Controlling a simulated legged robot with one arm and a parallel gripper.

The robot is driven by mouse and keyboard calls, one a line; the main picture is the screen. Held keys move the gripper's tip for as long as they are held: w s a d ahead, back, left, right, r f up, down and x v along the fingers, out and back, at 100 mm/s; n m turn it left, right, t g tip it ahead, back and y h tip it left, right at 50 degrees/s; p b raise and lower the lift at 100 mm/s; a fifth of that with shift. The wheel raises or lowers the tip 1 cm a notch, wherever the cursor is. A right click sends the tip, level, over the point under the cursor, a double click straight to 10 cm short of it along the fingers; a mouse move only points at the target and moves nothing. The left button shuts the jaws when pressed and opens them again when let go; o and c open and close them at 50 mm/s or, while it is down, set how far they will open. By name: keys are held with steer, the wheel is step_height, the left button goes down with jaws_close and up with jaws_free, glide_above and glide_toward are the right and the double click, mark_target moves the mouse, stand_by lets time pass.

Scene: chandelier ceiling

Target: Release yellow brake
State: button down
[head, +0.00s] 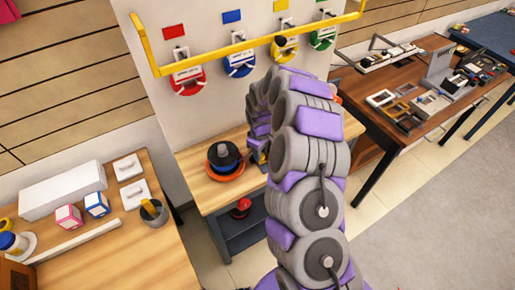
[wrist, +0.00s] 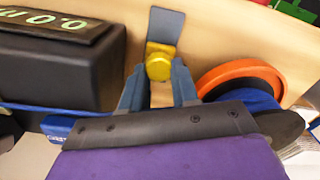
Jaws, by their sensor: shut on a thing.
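In the wrist view, a yellow knob (wrist: 159,66), which looks like the yellow brake, sits at the lower end of a blue-grey plate (wrist: 166,25) over a wooden surface. My gripper (wrist: 158,77) has its two blue-grey fingers on either side of the knob and is shut on it. In the head view, my arm reaches to the wooden bench (head: 195,168) under the wall panel; the fingers and knob are mostly hidden behind it. A yellow wheel (head: 285,48) hangs on the panel between a blue and a green one.
A black box with a green digital display (wrist: 60,28) stands left of my gripper in the wrist view. Stacked orange and blue discs (wrist: 240,78) lie close on the right. A yellow rail (head: 225,50) crosses before the panel. A side table (head: 110,258) stands at left.

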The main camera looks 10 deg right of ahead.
mark_target(263, 164)
steer(key=shift+s+d+r, duration=0.1)
steer(key=shift+s+d, duration=0.25)
steer(key=shift+s, duration=0.7)
steer(key=c, duration=0.9)
jaws_free()
steer(key=shift+s+d, duration=0.1)
steer(key=shift+o, duration=0.3)
steer(key=shift+r, duration=0.15)
step_height(263, 164, up, 17)
steer(key=p, duration=0.2)
